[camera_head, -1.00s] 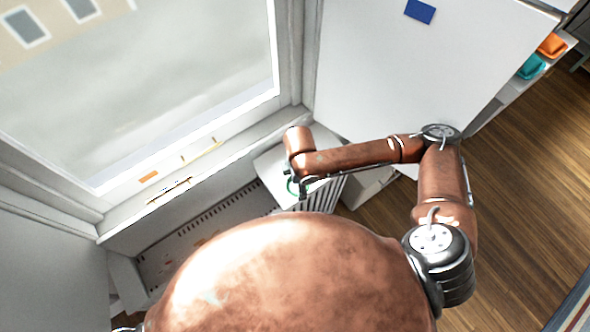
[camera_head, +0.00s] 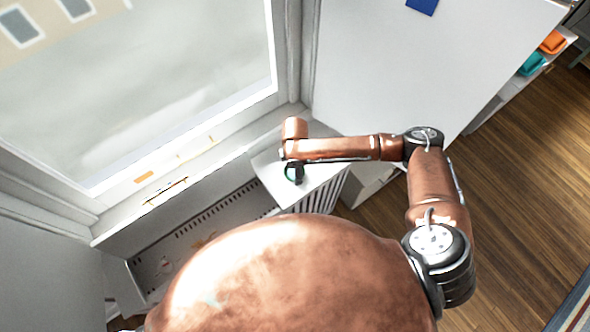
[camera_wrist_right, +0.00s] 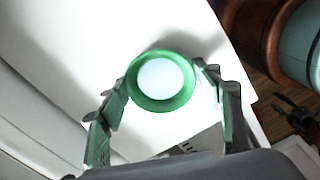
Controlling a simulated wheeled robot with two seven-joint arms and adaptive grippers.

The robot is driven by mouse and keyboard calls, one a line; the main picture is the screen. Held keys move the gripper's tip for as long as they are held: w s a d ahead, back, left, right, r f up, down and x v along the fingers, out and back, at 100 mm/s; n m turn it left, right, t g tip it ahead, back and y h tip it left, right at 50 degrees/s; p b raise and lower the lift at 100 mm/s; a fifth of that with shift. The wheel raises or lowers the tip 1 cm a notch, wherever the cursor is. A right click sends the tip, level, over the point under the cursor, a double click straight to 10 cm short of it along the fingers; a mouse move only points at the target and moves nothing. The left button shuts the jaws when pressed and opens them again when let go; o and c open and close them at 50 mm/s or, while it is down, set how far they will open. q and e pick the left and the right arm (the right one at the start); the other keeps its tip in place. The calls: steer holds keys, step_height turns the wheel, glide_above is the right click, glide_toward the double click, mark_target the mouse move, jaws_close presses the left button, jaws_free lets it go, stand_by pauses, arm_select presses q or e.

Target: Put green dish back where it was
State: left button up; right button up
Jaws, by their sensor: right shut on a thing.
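The green dish, round with a green rim and a pale centre, shows in the right wrist view (camera_wrist_right: 136,92) between the fingers of my right gripper (camera_wrist_right: 165,88). The gripper is shut on it, one finger on each side. In the head view a small part of the green dish (camera_head: 289,174) shows beside my right gripper (camera_head: 296,174), over a white top (camera_head: 322,184) by the window. I cannot tell whether the dish touches this top. My left gripper is not in view.
A window sill (camera_head: 200,172) with small orange and yellow items runs along the left. A tall white panel (camera_head: 410,70) stands behind the white top. Orange (camera_head: 552,42) and teal (camera_head: 532,64) items sit on a shelf at the upper right. The wooden floor at the right is open.

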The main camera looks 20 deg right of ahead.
steer(key=o, duration=0.9)
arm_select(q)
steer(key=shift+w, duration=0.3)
arm_select(e)
steer(key=o, duration=0.5)
steer(key=shift+r+p, duration=0.8)
steer(key=shift+r, duration=0.1)
arm_select(q)
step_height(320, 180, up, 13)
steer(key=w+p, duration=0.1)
steer(key=p, duration=1)
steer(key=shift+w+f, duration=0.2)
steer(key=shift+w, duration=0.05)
arm_select(e)
step_height(320, 180, up, 10)
steer(key=shift+r, duration=0.2)
